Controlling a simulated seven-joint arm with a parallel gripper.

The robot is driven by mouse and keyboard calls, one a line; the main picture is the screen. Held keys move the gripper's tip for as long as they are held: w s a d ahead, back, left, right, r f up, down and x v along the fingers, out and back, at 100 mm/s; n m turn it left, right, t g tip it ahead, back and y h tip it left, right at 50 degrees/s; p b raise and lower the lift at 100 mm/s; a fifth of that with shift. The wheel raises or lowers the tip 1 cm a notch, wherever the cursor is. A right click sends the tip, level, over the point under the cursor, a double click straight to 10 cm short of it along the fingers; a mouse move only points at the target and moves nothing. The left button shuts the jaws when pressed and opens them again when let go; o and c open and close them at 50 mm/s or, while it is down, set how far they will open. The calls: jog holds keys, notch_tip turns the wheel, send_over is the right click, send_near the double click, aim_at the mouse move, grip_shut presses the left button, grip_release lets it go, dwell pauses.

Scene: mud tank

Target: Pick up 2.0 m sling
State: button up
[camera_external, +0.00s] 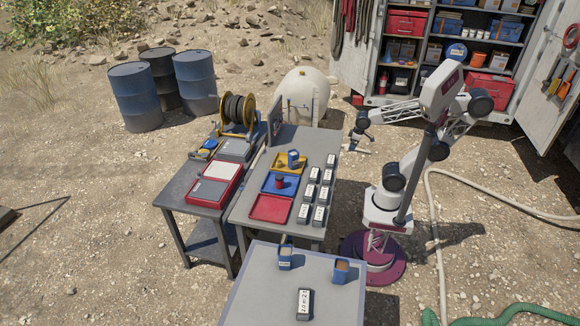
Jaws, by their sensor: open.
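My gripper (352,147) hangs in the air at the right of the middle grey table, beyond its labelled blocks, with nothing visible in it. Its fingers are too small to see clearly. Several dark blocks with white labels (326,177) stand in two rows on that table's right side. Another labelled block (304,304) stands on the front table. Long red and dark straps (349,18) hang on the open cabinet door at the top. No label can be read, so I cannot tell which thing is the 2.0 m sling.
The middle table (244,205) also bears a yellow tray (291,184), a blue tray (270,188) and a red tray (270,208). Two blue containers (285,261) stand on the front table (252,290). A hose reel (238,108) stands at the left table's far end.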

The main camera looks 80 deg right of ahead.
jog(key=w+a+f+m+g+y, duration=0.25)
jog(key=w+a, duration=0.35)
jog(key=a, duration=0.8)
jog(key=w+a+f+m+g+y, duration=0.1)
jog(key=w+a+y, duration=0.4)
jog(key=a, duration=1)
jog(key=w+a+f+m+g+y, duration=0.15)
jog(key=w+a, duration=0.55)
jog(key=a, duration=0.7)
jog(key=m+y, duration=0.4)
jog(key=m, duration=0.4)
send_over(305, 288)
jog(key=w+d, duration=0.2)
jog(key=d, duration=0.9)
notch_tip(305, 288, down, 14)
jog(key=f, duration=0.1)
jog(key=a+f+m, duration=0.1)
jog(key=a+f, duration=0.1)
jog(key=a+f+m, duration=0.1)
jog(key=f, duration=0.1)
jog(key=s+a+f+m, duration=0.1)
jog(key=a+f, duration=0.1)
jog(key=f, duration=0.1)
jog(key=shift+a+t, duration=0.3)
jog(key=shift+x, duration=1.25)
jog(key=shift+a, duration=0.1)
